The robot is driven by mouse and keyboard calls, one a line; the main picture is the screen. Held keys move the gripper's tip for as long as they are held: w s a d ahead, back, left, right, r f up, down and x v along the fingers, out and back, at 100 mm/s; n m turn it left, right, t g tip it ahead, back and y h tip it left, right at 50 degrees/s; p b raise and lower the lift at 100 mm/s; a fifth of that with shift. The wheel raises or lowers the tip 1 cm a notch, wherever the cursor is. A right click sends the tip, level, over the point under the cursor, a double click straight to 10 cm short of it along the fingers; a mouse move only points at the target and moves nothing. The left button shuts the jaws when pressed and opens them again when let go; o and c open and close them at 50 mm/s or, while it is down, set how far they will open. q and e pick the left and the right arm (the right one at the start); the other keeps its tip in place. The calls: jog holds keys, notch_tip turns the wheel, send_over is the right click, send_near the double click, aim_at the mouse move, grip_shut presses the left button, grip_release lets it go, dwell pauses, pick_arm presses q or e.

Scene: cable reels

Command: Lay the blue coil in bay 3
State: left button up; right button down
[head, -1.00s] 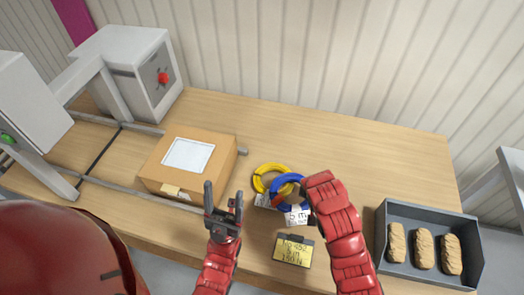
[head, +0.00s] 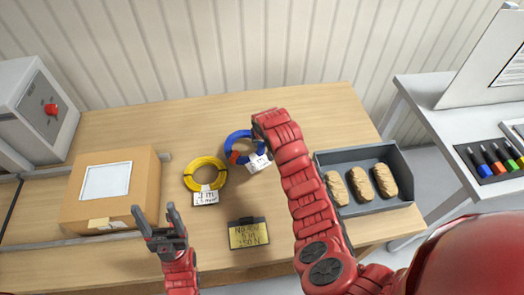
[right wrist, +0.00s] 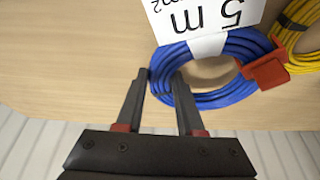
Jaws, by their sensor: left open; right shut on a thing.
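The blue coil (head: 231,139) has a red clip and a white tag reading 5 m; it also shows in the right wrist view (right wrist: 228,98). My right gripper (right wrist: 160,79) is shut on the coil's rim, one finger on each side of the strands. In the head view my red right forearm hides most of that gripper. I cannot tell whether the coil touches the table. My left gripper (head: 157,209) is open and empty near the front of the table, below the box. No bay marked 3 can be made out.
A yellow coil (head: 188,181) with a tag lies left of the blue one. A yellow-faced sign (head: 248,234) stands near the front. A cardboard box (head: 140,187) is at left. A grey tray (head: 340,156) with brown loaf-like objects is at right, before a side table (head: 420,97).

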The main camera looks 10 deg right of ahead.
jog(key=shift+w+d+f, duration=0.1)
jog(key=shift+w+f, duration=0.1)
jog(key=shift+w, duration=0.1)
jog(key=shift+f+b, duration=0.6)
jog(key=shift+f, duration=0.95)
jog(key=shift+s+f, duration=0.1)
jog(key=shift+f, duration=0.05)
jog(key=c, duration=0.5)
grip_release()
